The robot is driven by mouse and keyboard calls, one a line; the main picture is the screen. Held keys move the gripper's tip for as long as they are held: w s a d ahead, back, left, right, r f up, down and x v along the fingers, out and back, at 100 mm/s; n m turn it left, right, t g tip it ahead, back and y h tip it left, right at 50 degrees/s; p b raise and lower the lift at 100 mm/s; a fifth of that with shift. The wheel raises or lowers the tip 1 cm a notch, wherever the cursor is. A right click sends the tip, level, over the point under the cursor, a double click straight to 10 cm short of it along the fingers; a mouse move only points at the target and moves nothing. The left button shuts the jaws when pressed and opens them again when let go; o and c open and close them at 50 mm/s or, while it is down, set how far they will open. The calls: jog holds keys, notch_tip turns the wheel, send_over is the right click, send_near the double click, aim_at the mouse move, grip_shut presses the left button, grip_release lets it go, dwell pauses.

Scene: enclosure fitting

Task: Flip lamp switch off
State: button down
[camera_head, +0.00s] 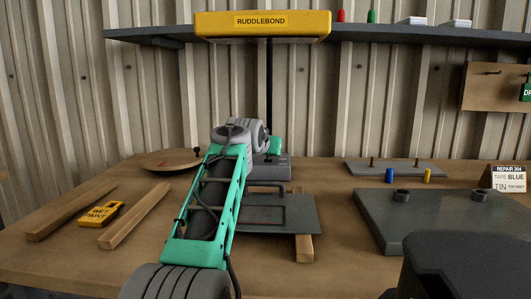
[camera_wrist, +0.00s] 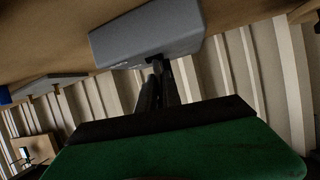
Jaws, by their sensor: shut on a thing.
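The lamp has a yellow head (camera_head: 262,24) marked RUDDLEBOND, a thin black pole (camera_head: 269,85) and a grey base (camera_head: 272,174) on the bench. In the wrist view the grey lamp base (camera_wrist: 140,38) shows upside down at the top. A small dark switch (camera_wrist: 156,60) sits on its face. My gripper (camera_wrist: 158,78) has its dark fingers close together and is shut on the switch. Exact finger contact is dark and hard to see. In the head view my arm hides the fingertips and the switch.
A dark plate with a handle (camera_head: 290,213) lies on wood in front of the base. A yellow WET PAINT block (camera_head: 101,214) and wooden bars (camera_head: 135,216) lie left. A grey block with rings (camera_head: 440,220) stands right. A shelf (camera_head: 400,34) runs behind.

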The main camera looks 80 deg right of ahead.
jog(key=shift+a+r, duration=0.1)
jog(key=shift+r, duration=0.55)
jog(key=c, duration=1.4)
grip_release()
jog(key=shift+f, duration=0.35)
jog(key=p+v, duration=0.1)
jog(key=v, duration=0.6)
jog(key=shift+a, duration=0.4)
jog(key=shift+r, duration=0.1)
